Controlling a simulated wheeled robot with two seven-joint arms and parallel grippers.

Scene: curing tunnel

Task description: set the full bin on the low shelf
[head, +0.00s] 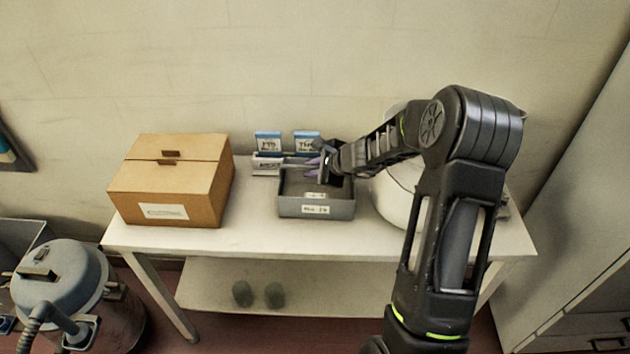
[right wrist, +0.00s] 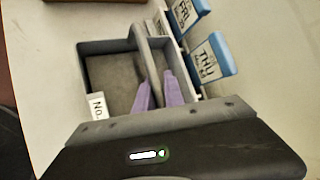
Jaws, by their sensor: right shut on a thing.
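A grey bin (head: 315,209) with labels on its front stands on the white table top. It also shows in the right wrist view (right wrist: 84,75), with a grey bar handle (right wrist: 146,58) across it. Its inside looks plain dark grey; I cannot tell what fills it. My right gripper (head: 313,168) reaches over the bin from the right. Its purple fingertips (right wrist: 158,85) are shut on the handle. The low shelf (head: 225,296) lies under the table top. My left gripper is not in view.
Two dark grey rounded objects (head: 258,294) sit on the low shelf, with bare room beside them. A cardboard box (head: 170,180) stands left of the bin. Blue day cards (head: 268,141) stand behind it. A white round vessel (head: 392,202) stands to the right, partly behind my arm.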

